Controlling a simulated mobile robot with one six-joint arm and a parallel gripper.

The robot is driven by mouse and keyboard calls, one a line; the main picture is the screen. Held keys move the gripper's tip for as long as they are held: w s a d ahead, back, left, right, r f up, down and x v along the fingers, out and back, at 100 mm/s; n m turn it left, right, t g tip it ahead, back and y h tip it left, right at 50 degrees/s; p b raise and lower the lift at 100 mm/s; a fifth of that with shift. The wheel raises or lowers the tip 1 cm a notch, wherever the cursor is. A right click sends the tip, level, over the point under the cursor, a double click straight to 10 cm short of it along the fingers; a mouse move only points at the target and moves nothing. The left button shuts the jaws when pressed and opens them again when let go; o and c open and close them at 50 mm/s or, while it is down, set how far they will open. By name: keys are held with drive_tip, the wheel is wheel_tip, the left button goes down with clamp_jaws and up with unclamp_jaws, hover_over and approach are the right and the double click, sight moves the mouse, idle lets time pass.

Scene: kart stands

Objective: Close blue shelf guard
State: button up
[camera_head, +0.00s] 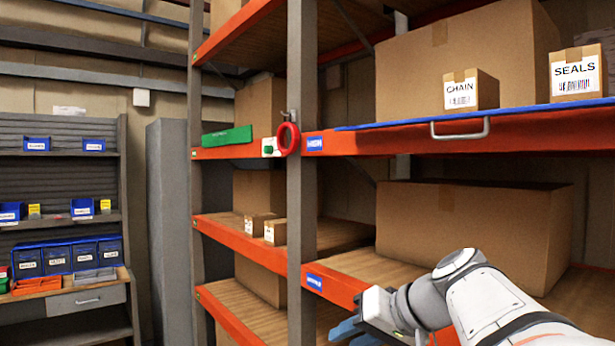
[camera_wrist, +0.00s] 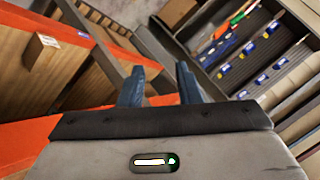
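The blue shelf guard (camera_head: 400,124) shows as a thin blue strip lying nearly flat along the top of the orange beam of the right bay's upper shelf. A grey metal handle (camera_head: 460,134) sticks out at its front edge. My gripper (camera_head: 352,328) is low in front of the rack, well below the guard and apart from it. In the wrist view my gripper (camera_wrist: 160,84) has its two dark blue fingers spread with nothing between them. The guard cannot be made out in the wrist view.
Boxes labelled CHAIN (camera_head: 462,90) and SEALS (camera_head: 576,74) stand on the guard's shelf. A grey post (camera_head: 301,200) carries a red ring (camera_head: 288,139). A green guard (camera_head: 227,136) is on the left bay. A bin shelf (camera_head: 60,215) stands far left.

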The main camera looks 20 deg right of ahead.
drive_tip(key=w+d+r+t+b, duration=0.1)
drive_tip(key=d+r+t, duration=0.1)
drive_tip(key=d+r, duration=0.3)
drive_tip(key=w+d+r+t, duration=0.2)
drive_tip(key=d+r+t, duration=0.15)
drive_tip(key=r, duration=0.25)
drive_tip(key=n+t+y+b, duration=0.1)
drive_tip(key=n+t+y, duration=0.1)
drive_tip(key=n+t, duration=0.4)
approach(464, 137)
drive_tip(key=w+m, duration=0.1)
drive_tip(key=w, duration=0.2)
drive_tip(key=shift+t, duration=0.45)
drive_tip(key=p+x, duration=0.1)
drive_tip(key=x, duration=0.3)
drive_tip(key=p+x, duration=0.1)
drive_tip(key=x, duration=0.1)
drive_tip(key=shift+a+r+p, duration=0.3)
drive_tip(key=shift+a+r, duration=0.1)
drive_tip(key=shift+a, duration=0.1)
drive_tip(key=shift+w+a, duration=0.1)
drive_tip(key=shift+w, duration=0.35)
drive_tip(key=shift+c, duration=0.3)
clamp_jaws()
